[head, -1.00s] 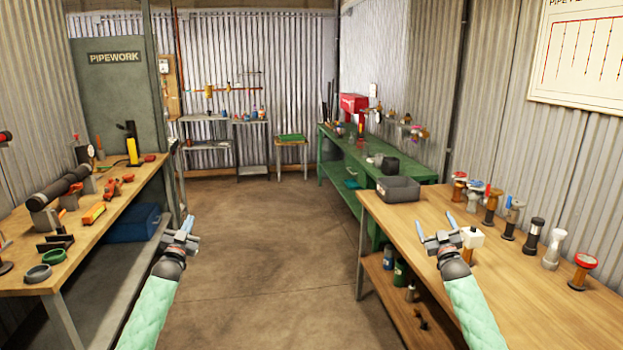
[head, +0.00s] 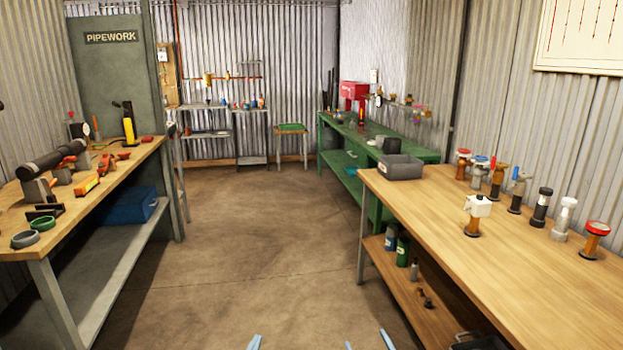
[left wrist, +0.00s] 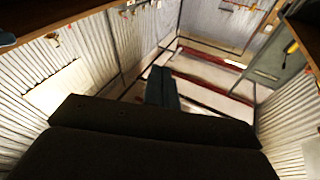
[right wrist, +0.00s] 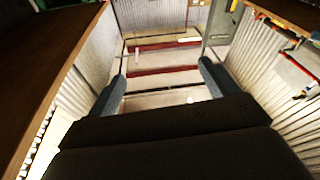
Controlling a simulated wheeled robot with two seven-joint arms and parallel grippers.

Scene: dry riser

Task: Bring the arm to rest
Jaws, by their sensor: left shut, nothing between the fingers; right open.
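Only the pale blue fingertips of my two grippers show in the head view, at its bottom edge. My left gripper (head: 255,342) shows as a single tip there. In the left wrist view its dark fingers (left wrist: 162,88) lie together with nothing between them. My right gripper (head: 367,341) shows two tips well apart. In the right wrist view its fingers (right wrist: 162,88) stand wide open and empty. Both grippers are in the gap between the benches, touching nothing that I can see. My arms are otherwise out of the head view.
A wooden bench (head: 540,255) on the right carries several valves and a grey bin (head: 401,167). Another bench (head: 125,165) with pipe parts stands on the left. A green bench (head: 342,152) is further back. The floor (head: 250,240) between them is clear.

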